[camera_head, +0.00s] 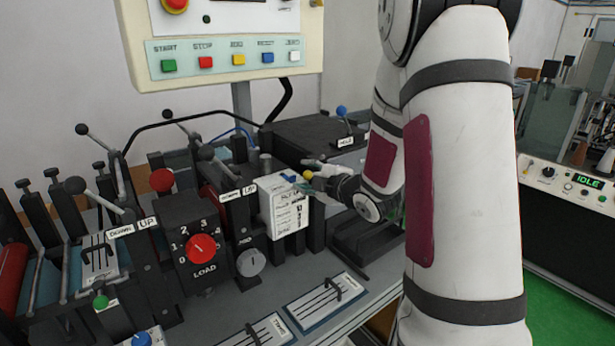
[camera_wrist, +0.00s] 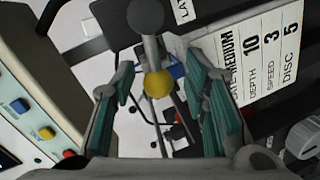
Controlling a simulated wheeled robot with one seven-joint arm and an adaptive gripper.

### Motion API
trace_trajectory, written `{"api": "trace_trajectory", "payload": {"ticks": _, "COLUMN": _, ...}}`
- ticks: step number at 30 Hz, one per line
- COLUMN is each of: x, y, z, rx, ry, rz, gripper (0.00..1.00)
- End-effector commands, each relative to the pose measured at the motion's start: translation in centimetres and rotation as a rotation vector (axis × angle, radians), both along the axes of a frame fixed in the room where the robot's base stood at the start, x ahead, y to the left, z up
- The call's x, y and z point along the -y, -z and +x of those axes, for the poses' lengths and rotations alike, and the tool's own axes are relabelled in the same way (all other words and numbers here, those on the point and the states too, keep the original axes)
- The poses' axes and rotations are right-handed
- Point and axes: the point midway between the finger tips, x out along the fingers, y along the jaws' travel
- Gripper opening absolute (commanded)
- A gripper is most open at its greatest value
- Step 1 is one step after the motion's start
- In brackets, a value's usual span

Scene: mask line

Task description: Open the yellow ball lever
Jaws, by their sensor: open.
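The yellow ball (camera_head: 308,175) shows in the head view by the white labelled box, right at my gripper (camera_head: 318,170). In the wrist view the yellow ball (camera_wrist: 159,85) sits between the two teal-padded fingers of my gripper (camera_wrist: 160,68), with a gap on each side. The fingers are spread and do not appear to touch it. A blue part (camera_wrist: 177,71) shows just behind the ball. Most of the lever's arm is hard to make out.
The white labelled box (camera_head: 284,210) is just left of my gripper. A dark grey ball knob (camera_wrist: 146,14) is close beyond the yellow ball. The red LOAD dial (camera_head: 201,248) and several black-knobbed levers stand to the left. A button panel (camera_head: 235,55) hangs above.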

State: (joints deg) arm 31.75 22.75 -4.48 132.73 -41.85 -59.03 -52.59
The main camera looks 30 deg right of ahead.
Motion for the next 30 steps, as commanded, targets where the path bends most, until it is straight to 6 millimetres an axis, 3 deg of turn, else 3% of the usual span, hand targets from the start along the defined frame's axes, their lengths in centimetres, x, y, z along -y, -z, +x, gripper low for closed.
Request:
{"api": "trace_trajectory", "payload": {"ticks": 5, "x": 0.1, "y": -0.3, "z": -1.0, "rx": 0.001, "ry": 0.002, "rz": -0.001, "gripper": 0.41}}
{"api": "trace_trajectory", "payload": {"ticks": 21, "x": 0.1, "y": -2.3, "z": -10.4, "rx": 0.0, "ry": 0.003, "rz": -0.001, "gripper": 0.41}}
{"api": "trace_trajectory", "payload": {"ticks": 30, "x": -0.1, "y": -2.6, "z": -11.7, "rx": -0.001, "ry": -0.001, "rz": 0.001, "gripper": 0.41}}
